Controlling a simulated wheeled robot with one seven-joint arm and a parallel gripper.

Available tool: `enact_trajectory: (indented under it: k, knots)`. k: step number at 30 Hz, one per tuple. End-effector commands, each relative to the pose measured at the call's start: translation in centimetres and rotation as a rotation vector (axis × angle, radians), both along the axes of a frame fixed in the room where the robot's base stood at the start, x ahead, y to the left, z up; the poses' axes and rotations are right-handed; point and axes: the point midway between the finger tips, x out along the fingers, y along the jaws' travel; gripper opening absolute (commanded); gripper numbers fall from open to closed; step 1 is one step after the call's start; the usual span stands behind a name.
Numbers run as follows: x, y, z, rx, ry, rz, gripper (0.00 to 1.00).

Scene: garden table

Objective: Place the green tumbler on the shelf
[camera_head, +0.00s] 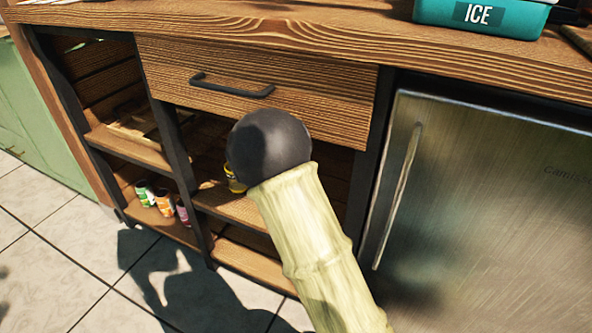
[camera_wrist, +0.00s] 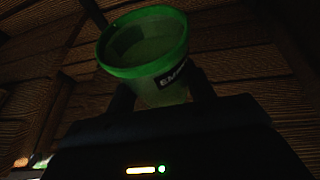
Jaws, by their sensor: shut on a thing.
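The green tumbler (camera_wrist: 150,62) shows in the wrist view, with a bright green rim and a dark label on its side. It looks tilted in this view, and its open mouth is visible. My gripper (camera_wrist: 164,92) is shut on it, one dark finger on each side. Dark wooden boards surround it. In the head view my arm hides the gripper and tumbler. The wooden shelf (camera_head: 226,204) is in the open cabinet under the drawer. I cannot tell whether the tumbler touches a shelf board.
A yellow item (camera_head: 234,183) is partly hidden on the middle shelf. Several coloured containers (camera_head: 164,203) stand on the lower left shelf. A drawer (camera_head: 250,85) with a black handle is above. A steel fridge (camera_head: 480,210) stands right. A teal ice box (camera_head: 480,18) sits on the counter.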

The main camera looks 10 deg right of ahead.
Motion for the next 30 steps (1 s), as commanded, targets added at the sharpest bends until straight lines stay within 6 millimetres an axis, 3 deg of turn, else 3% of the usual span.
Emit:
enact_trajectory:
  k: [3, 9, 20, 30]
  knots:
    - [0.0, -0.1, -2.7, -0.001, 0.003, -0.001, 0.25]
    - [0.0, -0.2, -5.6, 0.0, 0.001, -0.003, 0.25]
    - [0.0, -0.2, -5.7, -0.001, 0.001, -0.003, 0.25]
    - [0.0, -0.2, -9.5, -0.001, 0.002, -0.004, 0.25]
